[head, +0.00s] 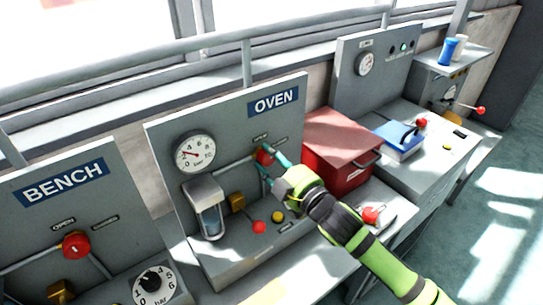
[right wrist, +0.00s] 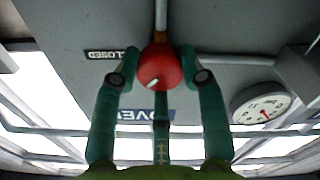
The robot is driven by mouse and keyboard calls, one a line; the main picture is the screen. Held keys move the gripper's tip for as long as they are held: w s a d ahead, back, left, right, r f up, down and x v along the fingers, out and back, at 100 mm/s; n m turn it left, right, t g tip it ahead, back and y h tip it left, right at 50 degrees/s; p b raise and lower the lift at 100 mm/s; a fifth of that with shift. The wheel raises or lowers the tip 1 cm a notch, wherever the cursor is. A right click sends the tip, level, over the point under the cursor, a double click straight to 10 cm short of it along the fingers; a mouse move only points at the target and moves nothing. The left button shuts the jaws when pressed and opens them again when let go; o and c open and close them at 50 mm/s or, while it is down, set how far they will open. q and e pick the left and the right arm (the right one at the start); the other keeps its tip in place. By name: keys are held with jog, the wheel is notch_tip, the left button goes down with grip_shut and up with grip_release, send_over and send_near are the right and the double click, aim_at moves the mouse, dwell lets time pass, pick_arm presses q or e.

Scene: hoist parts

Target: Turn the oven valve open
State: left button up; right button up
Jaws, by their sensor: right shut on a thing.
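The oven valve is a round red knob (head: 264,155) on the upright grey panel under the blue OVEN sign (head: 273,102). It also shows in the right wrist view (right wrist: 160,68), with a short white mark near its lower edge and a CLOSED label (right wrist: 107,54) to its left. My right gripper (head: 269,161) reaches in from the lower right with its teal fingers around the knob. In the right wrist view the fingers (right wrist: 159,60) are shut on the knob, one at each side and a third below. My left gripper is not in view.
A pressure gauge (head: 194,153) and a glass-fronted filter (head: 208,212) are left of the valve. A red box (head: 340,150) stands close right of my gripper. The BENCH panel has another red knob (head: 76,245). A red-tipped lever (head: 258,226) sits below.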

jog(key=n, duration=0.2)
jog(key=r+n+p, duration=0.1)
jog(key=n, duration=0.1)
jog(key=shift+a+r+n, duration=0.1)
jog(key=shift+a+n, duration=0.05)
jog(key=shift+n, duration=0.25)
jog(key=shift+s+f+n+p, duration=0.15)
jog(key=shift+n+p, duration=0.5)
jog(key=shift+n, duration=1.55)
jog(key=shift+f, duration=0.15)
jog(key=shift+a, duration=0.1)
jog(key=o, duration=0.9)
jog(key=shift+o, duration=1.2)
jog(key=shift+a+f, duration=0.1)
